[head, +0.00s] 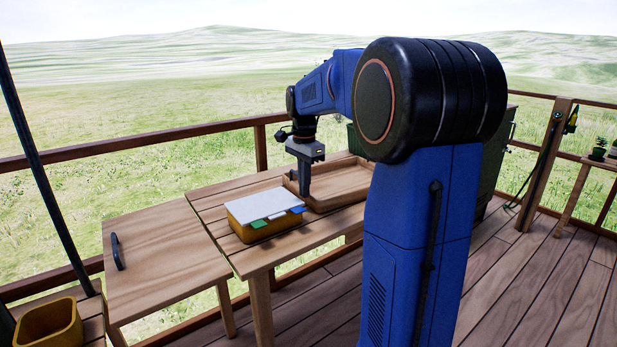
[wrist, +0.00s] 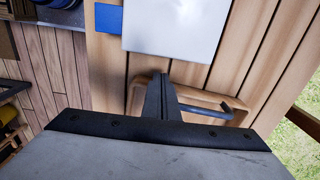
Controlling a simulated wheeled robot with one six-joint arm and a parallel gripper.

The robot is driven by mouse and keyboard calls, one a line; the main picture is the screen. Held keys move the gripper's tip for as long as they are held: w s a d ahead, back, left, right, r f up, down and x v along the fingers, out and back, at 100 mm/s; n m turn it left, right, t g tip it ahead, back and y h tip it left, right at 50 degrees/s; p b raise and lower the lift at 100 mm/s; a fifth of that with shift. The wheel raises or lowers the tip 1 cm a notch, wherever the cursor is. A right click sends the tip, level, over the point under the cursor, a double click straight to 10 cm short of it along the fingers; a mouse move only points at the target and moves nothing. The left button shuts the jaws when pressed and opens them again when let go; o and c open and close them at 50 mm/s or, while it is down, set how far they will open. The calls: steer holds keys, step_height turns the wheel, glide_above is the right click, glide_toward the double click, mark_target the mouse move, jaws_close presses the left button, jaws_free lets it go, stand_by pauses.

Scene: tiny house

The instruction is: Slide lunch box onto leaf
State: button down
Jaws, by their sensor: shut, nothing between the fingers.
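The lunch box (head: 262,211) has a yellow body, a white lid and green, white and blue tabs on its front side. It sits on the slatted table (head: 210,201), near the table's left part. Its white lid also shows at the top of the wrist view (wrist: 170,28). The leaf (head: 150,256) is a plain wooden panel with a dark handle, left of the slatted table. My gripper (head: 304,192) is shut and empty, pointing down just right of the lunch box, over or in the wooden tray. Contact with the box cannot be told.
A wooden tray (head: 345,185) with raised sides lies right of the lunch box on the table. A yellow bin (head: 48,325) stands at the lower left. A railing (head: 225,127) runs behind the table. The leaf's top is clear apart from its handle.

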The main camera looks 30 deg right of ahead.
steer(key=shift+s+a, duration=0.1)
steer(key=shift+a, duration=1.05)
steer(key=a, duration=1.7)
steer(key=s+a, duration=0.1)
steer(key=a, duration=0.8)
steer(key=shift+a, duration=0.2)
steer(key=shift+d, duration=0.15)
